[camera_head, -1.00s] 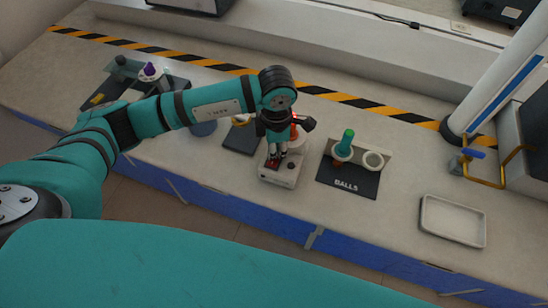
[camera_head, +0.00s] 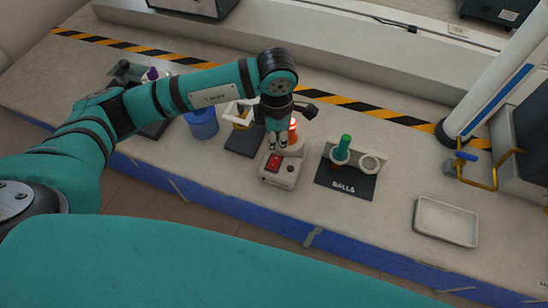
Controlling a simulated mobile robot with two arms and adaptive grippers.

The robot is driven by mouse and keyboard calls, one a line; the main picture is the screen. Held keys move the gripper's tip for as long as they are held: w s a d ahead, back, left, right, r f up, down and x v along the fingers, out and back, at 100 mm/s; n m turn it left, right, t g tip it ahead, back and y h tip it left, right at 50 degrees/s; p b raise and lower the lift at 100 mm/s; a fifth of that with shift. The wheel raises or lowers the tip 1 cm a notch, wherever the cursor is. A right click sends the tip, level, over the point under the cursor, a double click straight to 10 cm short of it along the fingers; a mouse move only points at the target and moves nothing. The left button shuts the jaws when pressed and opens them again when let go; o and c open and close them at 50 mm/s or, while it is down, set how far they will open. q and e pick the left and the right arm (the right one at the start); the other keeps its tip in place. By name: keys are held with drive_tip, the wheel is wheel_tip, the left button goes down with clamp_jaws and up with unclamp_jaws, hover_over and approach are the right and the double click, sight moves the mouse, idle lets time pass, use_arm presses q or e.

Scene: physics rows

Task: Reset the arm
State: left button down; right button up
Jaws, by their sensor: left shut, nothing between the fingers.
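My left arm comes in from the left, a teal and black arm reaching over the bench. My left gripper (camera_head: 277,147) points down, shut and empty, just above a small white device (camera_head: 279,178) with a red switch (camera_head: 274,163) on its top. A lit red-orange lamp (camera_head: 293,128) shows behind the device, partly hidden by the gripper. My right gripper is not in view.
Right of the device, a rack with a green-topped item (camera_head: 343,148) stands by a dark mat (camera_head: 345,184) marked BALLS. A white tray (camera_head: 446,240) lies farther right. A blue cup (camera_head: 202,124) is left.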

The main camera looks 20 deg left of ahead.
use_arm(q)
drive_tip(key=shift+r, duration=0.3)
